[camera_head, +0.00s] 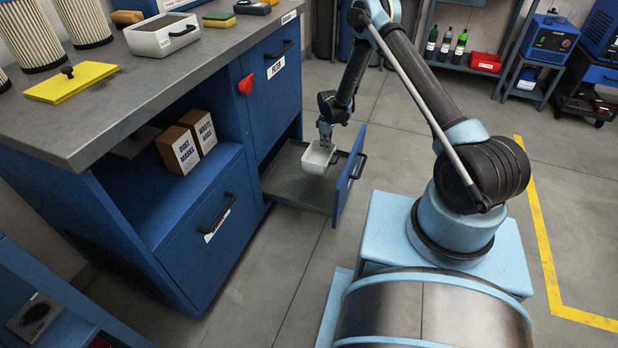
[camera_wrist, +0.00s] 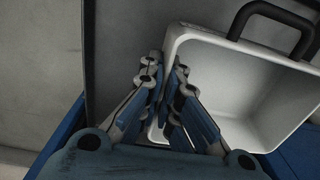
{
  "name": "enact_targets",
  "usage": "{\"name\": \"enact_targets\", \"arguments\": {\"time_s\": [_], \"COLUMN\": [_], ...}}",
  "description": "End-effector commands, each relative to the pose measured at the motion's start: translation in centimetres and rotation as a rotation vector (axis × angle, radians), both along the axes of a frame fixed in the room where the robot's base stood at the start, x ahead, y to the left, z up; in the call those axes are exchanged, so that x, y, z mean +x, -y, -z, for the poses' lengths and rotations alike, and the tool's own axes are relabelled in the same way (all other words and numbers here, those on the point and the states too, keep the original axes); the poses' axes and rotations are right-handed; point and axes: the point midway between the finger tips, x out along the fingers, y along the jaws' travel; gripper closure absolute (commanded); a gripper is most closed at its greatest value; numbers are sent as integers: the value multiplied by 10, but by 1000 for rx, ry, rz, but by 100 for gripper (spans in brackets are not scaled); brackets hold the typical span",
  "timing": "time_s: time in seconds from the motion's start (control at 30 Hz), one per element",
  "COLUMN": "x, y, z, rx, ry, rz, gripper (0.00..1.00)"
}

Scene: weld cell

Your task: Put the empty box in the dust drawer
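The empty box (camera_head: 316,160) is a small white open-topped bin with a dark handle; in the wrist view its bare inside (camera_wrist: 245,90) shows. It is within the outline of the open drawer (camera_head: 287,182), which is pulled out low in the blue bench. I cannot tell whether the box touches the drawer floor. My gripper (camera_head: 325,135) is above the box, pointing down. In the wrist view my gripper's fingers (camera_wrist: 166,78) stand on either side of one box wall, close together, and look shut on it. The fingertips are partly hidden.
On the bench top (camera_head: 130,105) stand a second white bin (camera_head: 163,38), a yellow plate (camera_head: 72,82) and filter cartridges (camera_head: 82,20). Two cartons (camera_head: 178,148) sit in an open shelf. The drawer's blue front (camera_head: 347,180) stands out over the floor, which is clear nearby.

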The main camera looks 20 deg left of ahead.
Motion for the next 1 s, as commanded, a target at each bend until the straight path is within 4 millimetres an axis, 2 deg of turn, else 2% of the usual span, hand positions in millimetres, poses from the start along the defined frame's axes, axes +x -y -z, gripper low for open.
{"name": "enact_targets", "arguments": {"time_s": [0.13,0.4,0.73,1.0], "x": [-1,-2,-2,-2], "y": [-3,-4,-4,-3], "z": [9,48,67,98], "rx": [0,0,0,0], "ry": [0,0,0,0], "rz": [-3,-4,-4,-4], "gripper": [100,100,100,100]}}
